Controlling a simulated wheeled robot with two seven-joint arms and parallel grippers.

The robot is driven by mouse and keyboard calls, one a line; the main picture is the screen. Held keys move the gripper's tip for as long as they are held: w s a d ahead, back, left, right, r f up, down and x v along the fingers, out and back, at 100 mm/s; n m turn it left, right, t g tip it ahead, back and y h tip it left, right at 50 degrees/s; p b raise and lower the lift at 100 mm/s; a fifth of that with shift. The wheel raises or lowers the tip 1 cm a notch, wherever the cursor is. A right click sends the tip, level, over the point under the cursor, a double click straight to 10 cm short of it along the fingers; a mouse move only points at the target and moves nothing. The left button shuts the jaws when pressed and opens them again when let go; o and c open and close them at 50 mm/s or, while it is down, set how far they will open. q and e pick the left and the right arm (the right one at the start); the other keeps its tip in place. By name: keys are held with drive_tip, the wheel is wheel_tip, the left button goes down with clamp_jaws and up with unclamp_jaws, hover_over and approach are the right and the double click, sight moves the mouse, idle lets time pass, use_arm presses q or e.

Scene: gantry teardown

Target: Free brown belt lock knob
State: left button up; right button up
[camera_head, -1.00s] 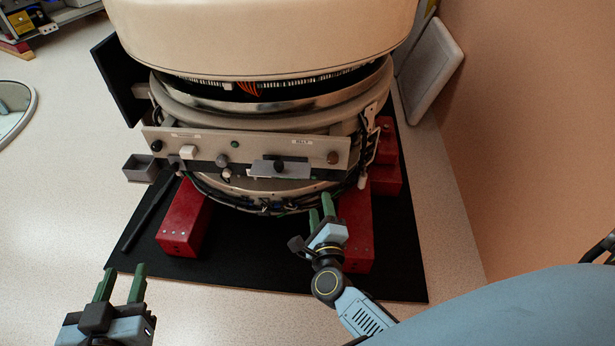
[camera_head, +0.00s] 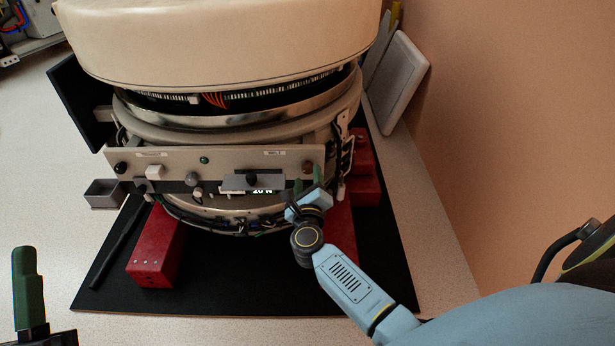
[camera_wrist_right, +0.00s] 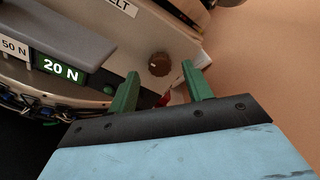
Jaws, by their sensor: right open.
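The brown knob (camera_head: 307,167) sits at the right end of the beige front panel (camera_head: 225,158). In the right wrist view the brown knob (camera_wrist_right: 159,64) is round and lies ahead of and between my two green fingertips. My right gripper (camera_head: 308,184) is open just below the knob, and in the wrist view its jaws (camera_wrist_right: 160,84) are empty. The fingers look short of the knob; contact does not show. My left gripper (camera_head: 25,285) is partly in view at the lower left, with only one green finger showing.
A green "20 N" readout (camera_wrist_right: 58,68) shows beside a "50 N" label (camera_wrist_right: 13,47). A red block (camera_head: 158,247) stands on the black mat (camera_head: 230,285). An orange wall (camera_head: 510,130) is at right.

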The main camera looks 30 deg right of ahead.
sight(307, 171)
drive_tip(key=shift+b+x, duration=0.35)
drive_tip(key=shift+x, duration=1.15)
drive_tip(key=c, duration=1)
